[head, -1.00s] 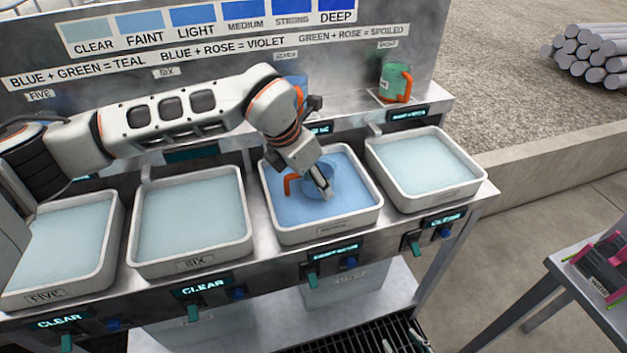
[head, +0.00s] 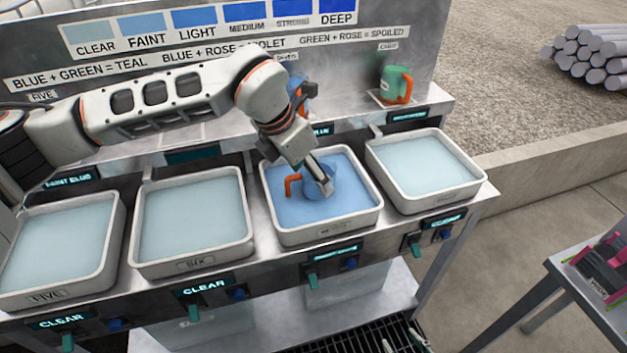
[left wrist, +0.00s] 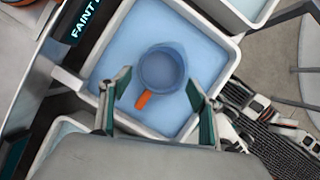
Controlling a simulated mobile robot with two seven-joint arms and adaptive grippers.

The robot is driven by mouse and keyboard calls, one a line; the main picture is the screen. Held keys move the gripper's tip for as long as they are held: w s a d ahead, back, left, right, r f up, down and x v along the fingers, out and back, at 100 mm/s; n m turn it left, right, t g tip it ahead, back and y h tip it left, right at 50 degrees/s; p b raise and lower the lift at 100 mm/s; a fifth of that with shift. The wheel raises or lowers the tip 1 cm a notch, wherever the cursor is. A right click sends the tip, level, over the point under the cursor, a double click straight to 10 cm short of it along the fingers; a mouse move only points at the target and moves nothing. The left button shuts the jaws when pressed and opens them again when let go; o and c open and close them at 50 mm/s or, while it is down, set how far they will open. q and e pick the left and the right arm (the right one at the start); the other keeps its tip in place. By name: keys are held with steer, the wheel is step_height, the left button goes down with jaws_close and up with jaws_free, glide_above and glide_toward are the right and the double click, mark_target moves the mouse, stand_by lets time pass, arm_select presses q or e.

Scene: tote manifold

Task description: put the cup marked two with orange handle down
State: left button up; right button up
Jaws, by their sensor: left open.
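A blue cup (head: 318,184) with an orange handle sits in the blue liquid of the third tote (head: 322,232), counted from the left. It also shows in the left wrist view (left wrist: 163,70), its handle toward the gripper. No number on it is readable. My left gripper (head: 328,180) is over the cup and hides part of it in the head view. In the left wrist view the left gripper (left wrist: 158,82) is open, with its fingers apart on either side of the cup. What looks like part of my right gripper (head: 403,340) shows at the bottom edge.
Totes stand close on both sides, FIVE (head: 45,295) and SIX (head: 195,264) to the left and another (head: 440,203) to the right. A green cup (head: 394,84) with an orange handle stands on the back shelf. Another blue cup (head: 298,84) there is partly hidden by my arm.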

arm_select(q)
steer(key=v, duration=0.8)
steer(key=shift+r, duration=0.25)
steer(key=shift+s+a, duration=0.1)
